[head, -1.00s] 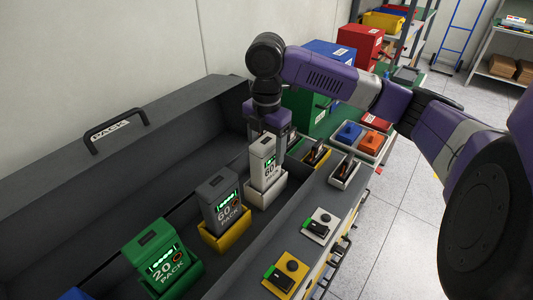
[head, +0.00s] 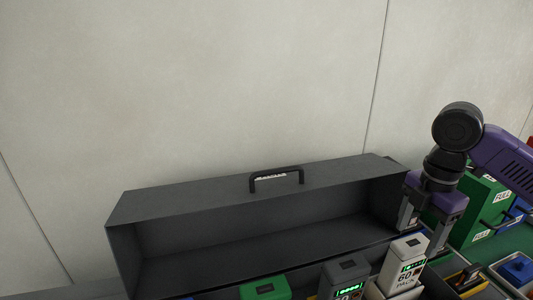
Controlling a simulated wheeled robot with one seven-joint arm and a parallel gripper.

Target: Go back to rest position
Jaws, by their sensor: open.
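My gripper (head: 424,228) hangs from the purple arm at the right of the head view, pointing down just behind the white pack. Its jaws are open, with nothing seen between them. The white 60 pack (head: 404,264) stands upright in a light holder in front of it. I cannot tell whether a finger touches the pack. A grey 60 pack (head: 346,276) and a green pack (head: 264,287) stand to the left, cut off by the bottom edge.
A blue item (head: 516,270) lies in a tray at the lower right. The space above the case is clear.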

